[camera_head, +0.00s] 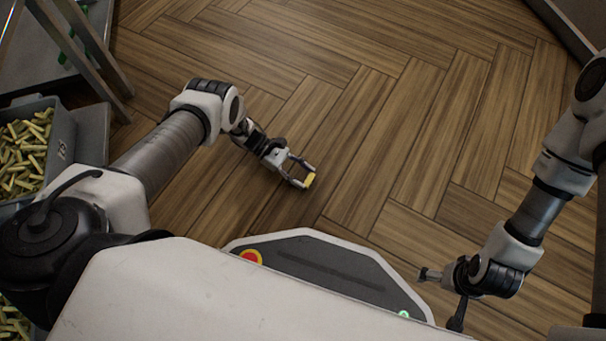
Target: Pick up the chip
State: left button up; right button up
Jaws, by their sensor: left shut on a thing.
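A small yellow chip (309,180) is at the fingertips of my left gripper (301,177), over the wooden floor in the middle of the head view. The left gripper is shut on the chip. My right gripper (442,297) is at the lower right, beside my base and away from the chip.
Grey bins (63,140) full of chips (22,150) stand at the left edge. A metal frame with legs (88,45) stands at the upper left. The wooden floor (400,110) ahead is clear.

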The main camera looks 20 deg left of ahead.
pick_arm(q)
notch_tip(320, 180, up, 3)
jog(key=shift+p, duration=1.05)
jog(key=s+d+p, duration=0.1)
jog(key=s+p, duration=0.2)
jog(key=s+d+r+p, duration=0.1)
jog(key=s+p, duration=0.2)
jog(key=p, duration=0.1)
jog(key=s+d+r+p, duration=0.1)
jog(key=s+p, duration=0.2)
jog(key=p, duration=0.1)
jog(key=shift+s+d, duration=0.1)
jog(key=shift+s, duration=0.25)
jog(key=s+p, duration=0.1)
jog(key=s+d+p, duration=0.1)
jog(key=s, duration=0.1)
jog(key=s+p, duration=0.1)
jog(key=p, duration=0.1)
jog(key=shift+s+d+f, duration=0.2)
jog(key=shift+s+d, duration=0.1)
jog(key=shift+s+d+f, duration=0.1)
jog(key=shift+s+f, duration=0.05)
jog(key=shift+s, duration=0.2)
jog(key=shift+s+f, duration=0.1)
jog(key=shift+f, duration=0.05)
